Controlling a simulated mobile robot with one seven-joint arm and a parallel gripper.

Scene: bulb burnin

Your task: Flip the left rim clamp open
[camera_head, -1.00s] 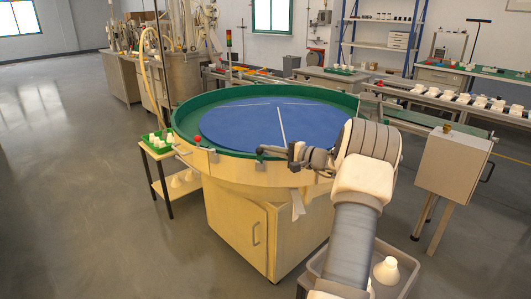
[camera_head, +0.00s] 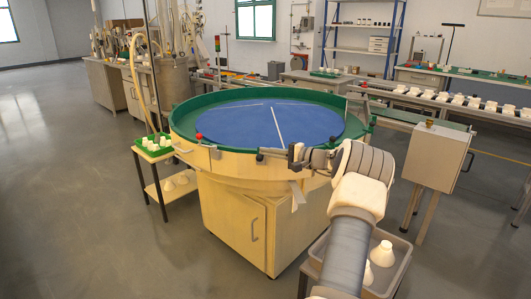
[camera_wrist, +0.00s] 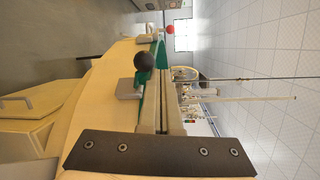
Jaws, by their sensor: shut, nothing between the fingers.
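The round table's rim carries a clamp with a red knob (camera_head: 199,136) at the left and a small metal bracket (camera_head: 214,152) beside it. Farther right along the front rim is a clamp with a black knob (camera_head: 260,157). In the wrist view the black knob (camera_wrist: 144,61) stands near, by a grey bracket (camera_wrist: 128,86); the red knob (camera_wrist: 170,30) is farther off. My gripper (camera_head: 275,153) is at the front rim, pointing left, just right of the black knob. Its fingers (camera_wrist: 162,85) are together and empty. Whether they touch the black-knob clamp is unclear.
The table has a green rim wall (camera_head: 182,112) around a blue disc (camera_head: 235,122). A small side stand with a green tray (camera_head: 153,151) is at the left. The left floor is clear.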

